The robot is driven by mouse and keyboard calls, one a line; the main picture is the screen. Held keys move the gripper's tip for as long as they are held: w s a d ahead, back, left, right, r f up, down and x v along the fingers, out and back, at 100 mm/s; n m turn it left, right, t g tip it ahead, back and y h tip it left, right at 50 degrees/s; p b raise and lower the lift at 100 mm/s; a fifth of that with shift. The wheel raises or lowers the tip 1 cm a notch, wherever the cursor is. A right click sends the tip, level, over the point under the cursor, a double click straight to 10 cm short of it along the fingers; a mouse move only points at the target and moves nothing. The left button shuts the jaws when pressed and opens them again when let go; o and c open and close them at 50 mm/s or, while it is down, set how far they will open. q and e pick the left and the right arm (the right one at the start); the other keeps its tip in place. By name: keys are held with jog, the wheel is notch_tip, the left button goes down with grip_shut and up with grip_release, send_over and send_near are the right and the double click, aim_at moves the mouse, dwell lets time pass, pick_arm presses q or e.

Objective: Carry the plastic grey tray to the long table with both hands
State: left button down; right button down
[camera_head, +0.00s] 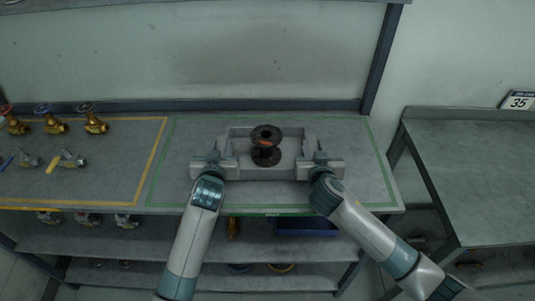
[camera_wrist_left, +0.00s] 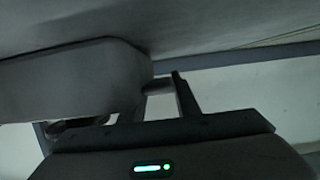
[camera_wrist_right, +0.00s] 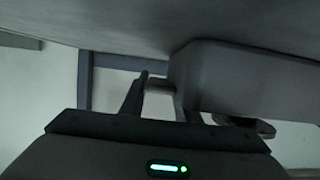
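The grey tray (camera_head: 222,173) is at the middle of the table, inside the green outline. It looks level; I cannot tell whether it touches the tabletop. A dark flanged valve part (camera_head: 266,137) stands upright in it. My left gripper (camera_head: 213,157) is at the tray's left end and my right gripper (camera_head: 321,157) at its right end. In the left wrist view, a finger (camera_wrist_left: 184,95) stands against the tray's end piece (camera_wrist_left: 90,82). In the right wrist view, a finger (camera_wrist_right: 133,97) meets the tray's end piece (camera_wrist_right: 235,75). Both grippers appear closed on these ends; the inner fingers are partly hidden.
Brass valves (camera_head: 95,119) and smaller fittings (camera_head: 68,160) lie in the yellow-outlined area on the left. A blue bin (camera_head: 305,226) sits on the shelf below.

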pick_arm(q)
jog(key=shift+d, duration=0.1)
pick_arm(e)
jog(key=shift+d, duration=0.1)
pick_arm(q)
jog(key=shift+r, duration=0.2)
pick_arm(e)
jog(key=shift+w+r, duration=0.2)
jog(key=shift+r, duration=0.05)
pick_arm(q)
jog(key=shift+r, duration=0.1)
pick_arm(e)
jog(key=shift+r, duration=0.1)
